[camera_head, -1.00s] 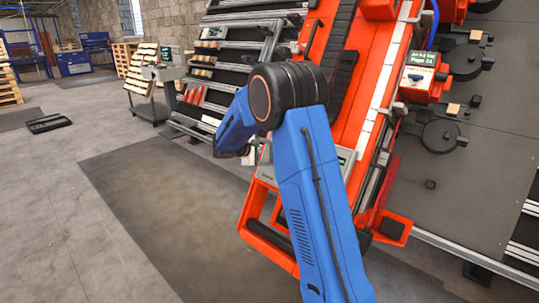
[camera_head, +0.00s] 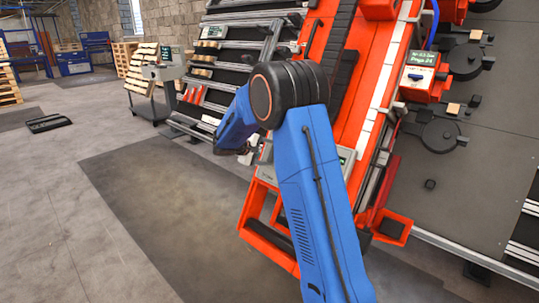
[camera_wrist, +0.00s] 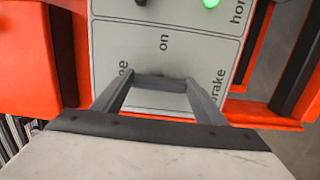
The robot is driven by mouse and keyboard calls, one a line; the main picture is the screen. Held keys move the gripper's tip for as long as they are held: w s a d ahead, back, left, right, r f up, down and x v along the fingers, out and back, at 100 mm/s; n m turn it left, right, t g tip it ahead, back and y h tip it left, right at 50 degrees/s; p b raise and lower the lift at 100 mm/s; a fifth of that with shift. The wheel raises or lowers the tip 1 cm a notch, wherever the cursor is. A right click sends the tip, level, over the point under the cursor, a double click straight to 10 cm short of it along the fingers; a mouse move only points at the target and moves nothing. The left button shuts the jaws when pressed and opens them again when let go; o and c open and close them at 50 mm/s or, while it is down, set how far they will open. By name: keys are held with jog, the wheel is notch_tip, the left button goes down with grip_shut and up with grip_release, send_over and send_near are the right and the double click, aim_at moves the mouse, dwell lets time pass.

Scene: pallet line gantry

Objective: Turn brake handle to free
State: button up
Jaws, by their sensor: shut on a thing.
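The grey brake panel (camera_wrist: 140,45) fills the middle of the wrist view. It carries sideways words, among them "on", "brake" and "horn", and one cut off to end in "ee". My gripper (camera_wrist: 155,82) is over this panel, its two grey fingers apart with a flat grey bar between their tips, which I take for the brake handle (camera_wrist: 160,84). The gripper is shut on it. The bar lies across the view; which label it points at is not clear. In the head view my blue arm hides most of the panel (camera_head: 346,158) and the handle.
A green lamp (camera_wrist: 211,3) and a dark knob lie at the panel's top edge. Red frame parts (camera_wrist: 30,60) stand close on both sides. The red machine (camera_head: 345,85) tilts up behind my arm. The grey floor (camera_head: 60,200) at left is open.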

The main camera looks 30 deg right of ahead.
jog(key=o, duration=1.1)
jog(key=shift+c, duration=0.2)
jog(key=v, duration=1.7)
jog(key=shift+a, duration=0.25)
